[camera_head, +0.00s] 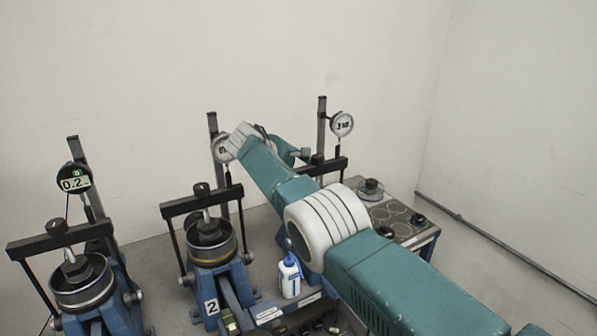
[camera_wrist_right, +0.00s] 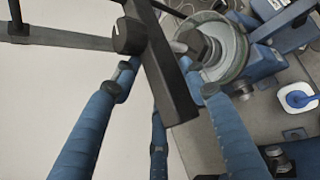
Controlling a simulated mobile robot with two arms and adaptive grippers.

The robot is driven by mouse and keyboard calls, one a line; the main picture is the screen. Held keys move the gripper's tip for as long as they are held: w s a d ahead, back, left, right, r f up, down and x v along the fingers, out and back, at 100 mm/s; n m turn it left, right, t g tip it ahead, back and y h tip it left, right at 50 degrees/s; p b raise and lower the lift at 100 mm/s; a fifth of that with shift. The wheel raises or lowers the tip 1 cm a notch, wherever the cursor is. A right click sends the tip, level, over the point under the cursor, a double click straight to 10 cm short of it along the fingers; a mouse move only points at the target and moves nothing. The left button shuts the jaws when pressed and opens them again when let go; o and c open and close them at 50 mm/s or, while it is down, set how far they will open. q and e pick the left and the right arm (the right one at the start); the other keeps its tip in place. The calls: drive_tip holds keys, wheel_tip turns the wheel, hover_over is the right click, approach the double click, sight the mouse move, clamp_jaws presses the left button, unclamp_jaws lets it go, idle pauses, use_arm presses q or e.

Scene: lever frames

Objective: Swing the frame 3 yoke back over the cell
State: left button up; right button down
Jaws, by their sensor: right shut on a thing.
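Frame 3, with its round dial gauge (camera_head: 342,124), stands at the back right in the head view. Its dark yoke (camera_head: 330,167) shows beside my right arm's end. In the right wrist view the dark yoke bar (camera_wrist_right: 165,72) runs between the blue fingers of my right gripper (camera_wrist_right: 162,84), which is shut on it. The round cell (camera_wrist_right: 238,52) lies just right of the bar, which covers part of its left side in this view. In the head view my arm hides the cell. My left gripper is not in view.
A blue-and-white bottle (camera_head: 290,278) stands between frame 2 and my arm. A small table (camera_head: 425,237) with round plates is at the right. Floor is free at far right.

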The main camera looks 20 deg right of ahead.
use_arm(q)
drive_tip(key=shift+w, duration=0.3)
use_arm(e)
drive_tip(key=shift+d+f, duration=0.1)
drive_tip(key=shift+f, duration=0.05)
drive_tip(key=c, duration=1.3)
unclamp_jaws()
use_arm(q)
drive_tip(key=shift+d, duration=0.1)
use_arm(e)
drive_tip(key=shift+w+d+f, duration=0.1)
drive_tip(key=shift+w+d, duration=0.05)
drive_tip(key=shift+d, duration=0.05)
drive_tip(key=shift+v, duration=4.05)
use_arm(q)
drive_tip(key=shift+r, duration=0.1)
